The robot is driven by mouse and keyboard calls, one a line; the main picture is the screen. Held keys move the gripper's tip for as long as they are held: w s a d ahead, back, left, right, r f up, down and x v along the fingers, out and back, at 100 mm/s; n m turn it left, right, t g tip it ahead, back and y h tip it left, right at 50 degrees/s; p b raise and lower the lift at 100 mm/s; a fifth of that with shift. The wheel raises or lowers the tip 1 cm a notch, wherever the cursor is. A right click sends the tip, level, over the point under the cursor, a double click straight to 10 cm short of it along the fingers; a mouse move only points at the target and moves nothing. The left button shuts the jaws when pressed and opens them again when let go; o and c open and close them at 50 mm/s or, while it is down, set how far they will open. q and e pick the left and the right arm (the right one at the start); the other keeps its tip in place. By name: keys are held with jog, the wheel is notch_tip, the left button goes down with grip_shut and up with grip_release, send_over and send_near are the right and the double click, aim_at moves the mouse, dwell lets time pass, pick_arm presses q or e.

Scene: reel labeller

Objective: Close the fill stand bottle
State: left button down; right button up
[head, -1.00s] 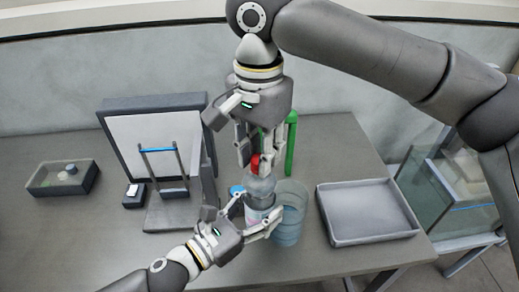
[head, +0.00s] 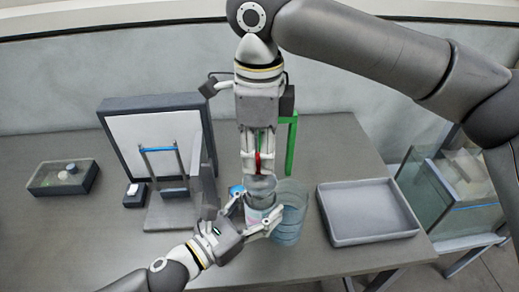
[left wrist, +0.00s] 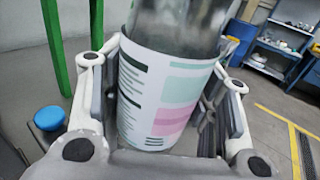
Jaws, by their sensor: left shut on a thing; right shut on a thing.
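The clear bottle (head: 261,186) stands upright near the middle of the table in the head view. Its label, white with green and pink bands, fills the left wrist view (left wrist: 160,98). My left gripper (head: 260,222) is shut around the labelled body, with one finger on each side. My right gripper (head: 258,168) points down from above and is shut on a red cap (head: 258,160) at the bottle's top. The fingers partly hide the cap, so I cannot tell how tightly it sits on the neck. The bottle's top is outside the left wrist view.
A clear ringed container (head: 291,212) stands just right of the bottle. A green frame (head: 292,145) is behind it, and a blue knob (left wrist: 48,118) is nearby. A grey tray (head: 368,212) lies right, a panelled stand (head: 150,105) and small box (head: 62,190) left.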

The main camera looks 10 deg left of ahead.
jog(key=o, duration=0.7)
jog(key=shift+r, duration=0.15)
jog(key=shift+r, duration=2.15)
jog(key=shift+c, duration=0.4)
